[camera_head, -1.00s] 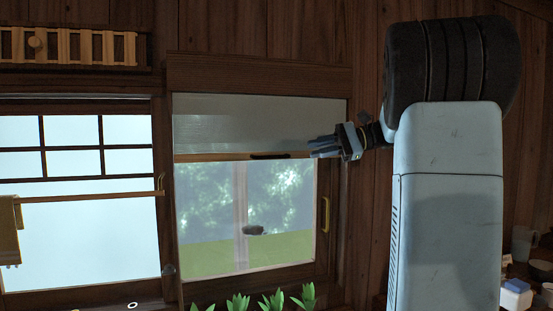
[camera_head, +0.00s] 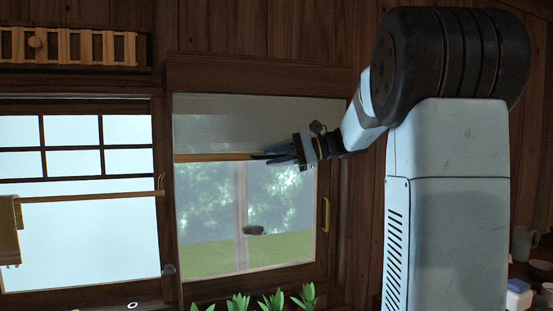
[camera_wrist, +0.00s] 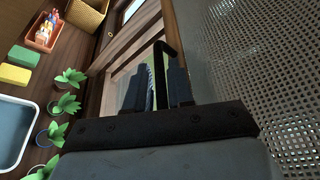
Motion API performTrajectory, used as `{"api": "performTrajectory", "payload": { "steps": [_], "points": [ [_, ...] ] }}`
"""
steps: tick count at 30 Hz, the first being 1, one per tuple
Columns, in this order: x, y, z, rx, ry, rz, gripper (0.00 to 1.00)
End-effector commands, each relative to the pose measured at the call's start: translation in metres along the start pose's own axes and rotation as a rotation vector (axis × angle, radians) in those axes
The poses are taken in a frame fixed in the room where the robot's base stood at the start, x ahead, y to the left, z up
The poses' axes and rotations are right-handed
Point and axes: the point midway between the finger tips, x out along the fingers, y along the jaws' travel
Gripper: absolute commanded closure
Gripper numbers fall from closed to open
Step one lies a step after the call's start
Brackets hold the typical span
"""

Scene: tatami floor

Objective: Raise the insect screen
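The insect screen (camera_head: 235,122) is a pale grey mesh covering the upper part of the window, with a light wooden bar (camera_head: 205,157) along its lower edge. In the wrist view its mesh (camera_wrist: 245,60) fills the right side. A black handle (camera_wrist: 159,62) on the bar shows between the two fingers of my gripper (camera_wrist: 157,78). In the head view my gripper (camera_head: 268,157) is at the middle of the bar and hides the handle. The fingers look apart, with the handle between them; whether they touch it I cannot tell.
The wooden window frame (camera_head: 338,200) has a yellow handle at its right. Several potted plants (camera_head: 273,299) stand below the window. A shoji-style window (camera_head: 80,240) is to the left. The wrist view also shows a red tray (camera_wrist: 44,32) and a grey-blue basin (camera_wrist: 12,130).

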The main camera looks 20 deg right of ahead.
Motion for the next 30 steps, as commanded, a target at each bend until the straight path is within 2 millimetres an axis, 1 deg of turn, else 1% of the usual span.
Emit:
{"api": "performTrajectory", "payload": {
  "steps": [4, 5, 11, 12, 25, 28, 30],
  "points": [
    [0.000, 0.000, 0.000, 0.000, 0.000, 0.000, 0.78],
    [0.000, 0.000, 0.000, 0.000, 0.000, 0.000, 0.80],
    [-0.001, 0.000, 0.000, 0.000, 0.001, 0.000, 0.99],
    [-0.001, 0.000, 0.000, 0.000, 0.001, 0.000, 1.00],
    [-0.001, 0.000, 0.000, 0.001, 0.001, 0.000, 1.00],
    [0.002, -0.004, 0.004, -0.002, -0.005, 0.003, 1.00],
    [0.007, -0.011, 0.011, -0.008, -0.014, 0.009, 1.00]
  ]
}}
